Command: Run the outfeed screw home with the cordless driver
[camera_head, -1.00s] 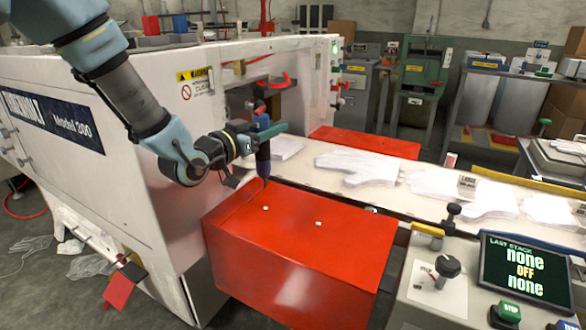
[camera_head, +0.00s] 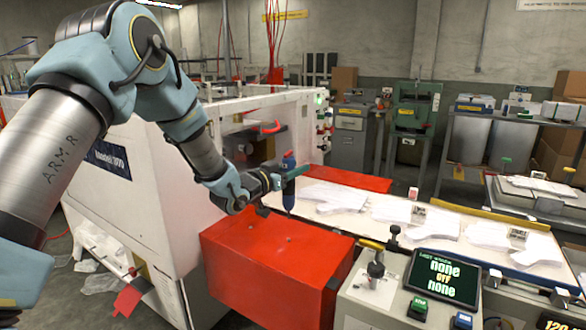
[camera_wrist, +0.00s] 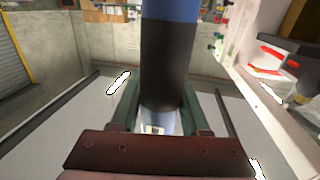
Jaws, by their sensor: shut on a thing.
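Which screw is the outfeed one cannot be told.
The white machine (camera_head: 150,165) stands at the left, close to my arm. A conveyor (camera_head: 350,222) with white glove stacks runs to the right behind the cover. The control panel screen (camera_head: 443,277), reading none, off, none, stands at the right front.

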